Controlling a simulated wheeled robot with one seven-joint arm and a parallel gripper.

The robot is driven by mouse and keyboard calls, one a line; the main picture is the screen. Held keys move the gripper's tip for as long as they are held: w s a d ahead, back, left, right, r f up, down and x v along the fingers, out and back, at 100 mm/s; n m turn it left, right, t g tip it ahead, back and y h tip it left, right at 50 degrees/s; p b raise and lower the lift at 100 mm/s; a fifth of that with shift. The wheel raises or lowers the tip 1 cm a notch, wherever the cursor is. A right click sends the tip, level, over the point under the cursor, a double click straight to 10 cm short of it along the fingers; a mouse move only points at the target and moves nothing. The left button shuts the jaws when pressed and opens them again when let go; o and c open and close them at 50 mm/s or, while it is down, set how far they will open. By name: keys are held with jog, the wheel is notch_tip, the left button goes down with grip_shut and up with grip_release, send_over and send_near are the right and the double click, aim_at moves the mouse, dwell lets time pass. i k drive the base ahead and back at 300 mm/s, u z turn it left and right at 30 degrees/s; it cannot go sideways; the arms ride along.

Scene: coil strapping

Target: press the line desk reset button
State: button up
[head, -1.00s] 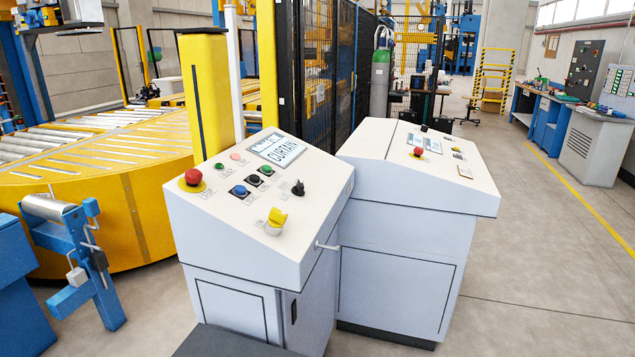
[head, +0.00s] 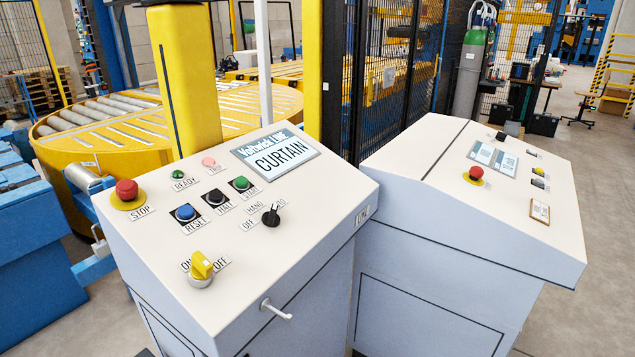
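The line desk (head: 310,212) stands in front of me, with a sloped cream top and grey sides. Its blue reset button (head: 185,212) sits in a black square mount above the label RESET. To its right are a black HALT button (head: 215,197) and a green button (head: 241,183). A red STOP mushroom button (head: 127,190) is to its left. A yellow ON/OFF switch (head: 201,266) and a black HAND/OFF selector (head: 271,215) are lower on the panel. The display (head: 276,152) reads CURTAIN. My gripper is not in view.
A second desk (head: 520,195) with its own red button (head: 476,174) stands at the right. Behind are a yellow post (head: 186,75), a roller turntable (head: 100,140) and black mesh fencing (head: 390,80). A small handle (head: 277,310) juts from the desk's front. Open floor lies at the far right.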

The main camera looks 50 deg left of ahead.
aim_at(185, 212)
jog(key=i, duration=1.1)
jog(key=u, duration=3.25)
jog(key=i, duration=0.35)
jog(key=u, duration=0.05)
